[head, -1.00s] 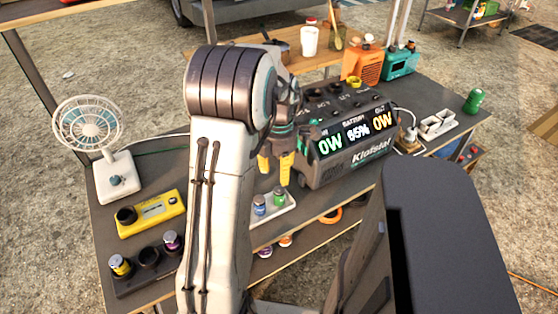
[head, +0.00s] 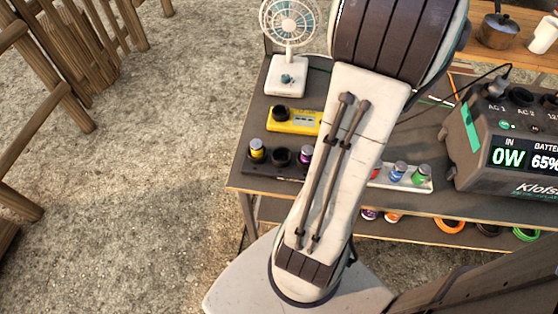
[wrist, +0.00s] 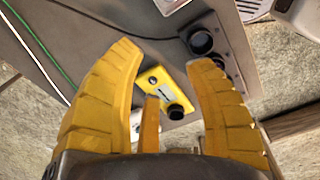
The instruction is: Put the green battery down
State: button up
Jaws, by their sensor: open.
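The green battery (head: 421,175) stands upright in the white tray (head: 429,187) on the dark tabletop. A blue-topped battery (head: 398,171) stands beside it. A red-marked one (head: 376,171) shows partly behind my arm. In the head view my arm hides the gripper. The green battery cannot be made out in the wrist view.
The yellow charger (head: 292,120) and the black holder (head: 290,169), with a yellow and a purple battery, lie left of my arm. A small fan (head: 288,50) stands behind them. The power station (head: 510,145) stands right of the tray.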

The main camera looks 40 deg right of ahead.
jog(key=w+a+r+m+t, duration=0.1)
jog(key=w+a, duration=0.3)
jog(key=a, duration=0.7)
jog(key=w+a+r+m+t, duration=0.15)
jog(key=w+a, duration=0.35)
jog(key=a, duration=0.7)
jog(key=s+a+f+m, duration=0.1)
jog(key=s+a, duration=0.3)
jog(key=a, duration=0.5)
jog(key=shift+y, duration=0.4)
jog(key=shift+d+m, duration=0.1)
jog(key=shift+m, duration=0.15)
